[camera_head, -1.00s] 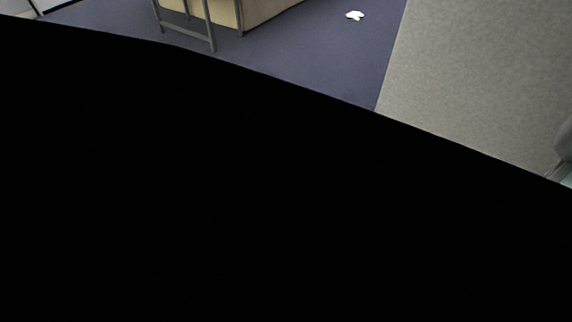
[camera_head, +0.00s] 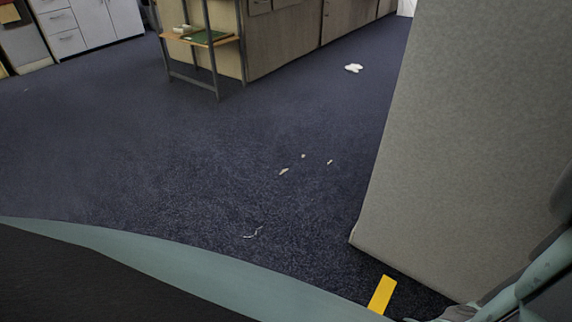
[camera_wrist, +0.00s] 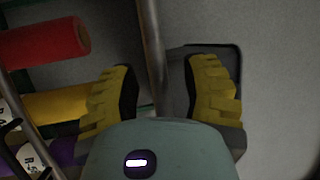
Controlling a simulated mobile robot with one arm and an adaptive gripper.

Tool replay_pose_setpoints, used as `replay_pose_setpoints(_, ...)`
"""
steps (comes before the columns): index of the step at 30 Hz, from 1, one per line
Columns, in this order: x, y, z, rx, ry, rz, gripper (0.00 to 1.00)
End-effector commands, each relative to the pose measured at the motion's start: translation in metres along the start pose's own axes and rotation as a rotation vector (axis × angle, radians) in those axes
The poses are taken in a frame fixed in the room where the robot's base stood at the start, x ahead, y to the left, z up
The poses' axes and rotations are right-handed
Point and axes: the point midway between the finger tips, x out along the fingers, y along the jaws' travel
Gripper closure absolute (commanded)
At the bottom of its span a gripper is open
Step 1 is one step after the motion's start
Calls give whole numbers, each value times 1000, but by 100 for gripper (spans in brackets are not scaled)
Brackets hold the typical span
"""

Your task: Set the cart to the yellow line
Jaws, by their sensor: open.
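A short yellow line (camera_head: 382,294) lies on the dark carpet in the head view, at the foot of the grey cloth-covered side at right. In the wrist view my gripper (camera_wrist: 162,72) is open, with one yellow-padded finger on each side. A grey metal bar (camera_wrist: 151,45) runs between the fingers, with no clear grip on it. It may be part of the cart, but I cannot tell. No whole cart can be made out. A red cylinder (camera_wrist: 45,42) and a yellow cylinder (camera_wrist: 55,104) lie left of the fingers, and something purple shows below.
The grey cloth side (camera_head: 465,150) of the table blocks the right. A wood cabinet (camera_head: 285,45) and a small shelf stand (camera_head: 205,40) stand at the back. White drawers (camera_head: 65,30) are at far left. Small scraps (camera_head: 284,171) dot the otherwise open carpet.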

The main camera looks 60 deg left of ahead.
Motion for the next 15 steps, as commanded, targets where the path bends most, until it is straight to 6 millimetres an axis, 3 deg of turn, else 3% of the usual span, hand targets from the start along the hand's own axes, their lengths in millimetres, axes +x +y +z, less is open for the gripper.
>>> replay_pose_setpoints(5, 11, 0, -1, -3, 0, 0, 54)
replay_pose_setpoints(13, 12, 0, -1, -2, 0, 1, 54)
replay_pose_setpoints(14, 12, 0, -1, -2, 0, 1, 50)
replay_pose_setpoints(15, 12, 0, -1, -2, 0, 1, 54)
